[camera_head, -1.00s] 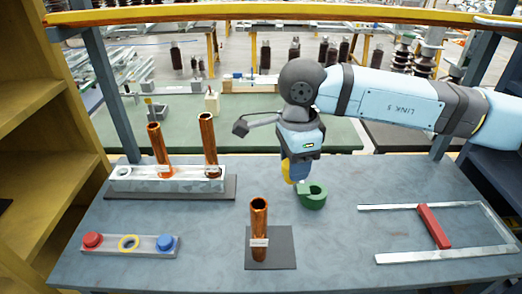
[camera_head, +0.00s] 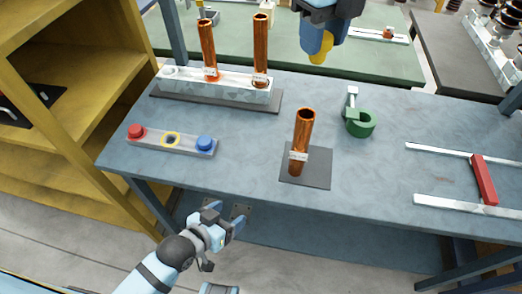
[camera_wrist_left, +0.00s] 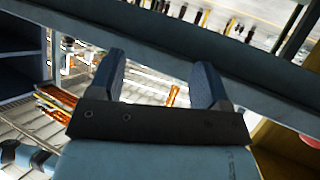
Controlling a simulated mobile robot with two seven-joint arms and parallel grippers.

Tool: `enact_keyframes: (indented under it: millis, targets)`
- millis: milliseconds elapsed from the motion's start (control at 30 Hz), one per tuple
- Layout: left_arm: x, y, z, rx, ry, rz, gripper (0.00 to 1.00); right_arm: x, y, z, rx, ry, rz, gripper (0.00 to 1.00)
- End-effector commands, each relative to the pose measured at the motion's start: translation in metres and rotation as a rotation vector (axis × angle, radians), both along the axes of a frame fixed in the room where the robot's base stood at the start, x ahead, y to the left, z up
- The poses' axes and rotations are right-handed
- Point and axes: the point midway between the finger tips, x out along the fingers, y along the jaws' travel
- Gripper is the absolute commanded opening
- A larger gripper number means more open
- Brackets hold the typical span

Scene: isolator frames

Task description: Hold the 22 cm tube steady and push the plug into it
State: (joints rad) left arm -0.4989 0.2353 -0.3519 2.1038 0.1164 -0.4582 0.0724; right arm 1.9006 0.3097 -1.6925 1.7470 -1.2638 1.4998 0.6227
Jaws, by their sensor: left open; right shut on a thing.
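A copper tube (camera_head: 302,145) with a white label stands upright on a dark square mat (camera_head: 318,181). Two more copper tubes, left (camera_head: 208,50) and right (camera_head: 261,50), stand in a pale rack (camera_head: 229,92) behind it. I cannot read their labels. My right gripper (camera_head: 319,58) is shut on a yellow plug (camera_head: 321,49) above the table's far side, apart from the tubes. My left gripper (camera_head: 232,213) is open and empty in front of the table's near edge, well short of the tube. Its spread fingers show in the left wrist view (camera_wrist_left: 158,80).
A plug holder (camera_head: 185,148) carries a red plug (camera_head: 136,131), a blue plug (camera_head: 205,143) and an empty yellow-ringed middle place. A green ring-shaped thing (camera_head: 361,125) stands right of the tube. A red bar (camera_head: 483,180) lies across pale rails. The table between is clear.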

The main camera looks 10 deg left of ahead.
Motion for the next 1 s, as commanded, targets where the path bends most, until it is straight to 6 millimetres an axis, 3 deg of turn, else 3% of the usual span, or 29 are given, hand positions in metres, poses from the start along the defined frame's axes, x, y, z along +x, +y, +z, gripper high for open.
enact_keyframes:
  millis: [33,100,300,400,600,767,1000]
  targets:
    - [0.010,-0.013,0.026,-0.035,-0.037,-0.049,0.71,0.000,0.000,0.000,0.000,0.000,0.000,0.20]
    - [0.019,-0.032,0.060,-0.091,-0.080,-0.121,0.71,0.000,0.000,0.000,0.000,0.000,0.001,0.20]
    - [0.054,-0.054,0.113,-0.125,-0.305,-0.254,0.71,0.000,0.000,0.000,0.000,0.000,0.001,0.20]
    - [0.063,-0.060,0.130,-0.129,-0.390,-0.302,0.71,0.000,0.000,0.000,0.000,0.000,0.001,0.20]
    - [0.072,-0.065,0.147,-0.136,-0.473,-0.351,0.71,0.000,0.000,0.000,0.000,0.000,0.001,0.20]
    - [0.081,-0.073,0.150,-0.139,-0.485,-0.357,0.71,0.000,0.000,0.000,0.000,0.000,0.002,0.20]
    - [0.112,-0.104,0.150,-0.139,-0.484,-0.356,0.71,0.000,0.000,0.000,0.000,0.000,0.001,0.20]
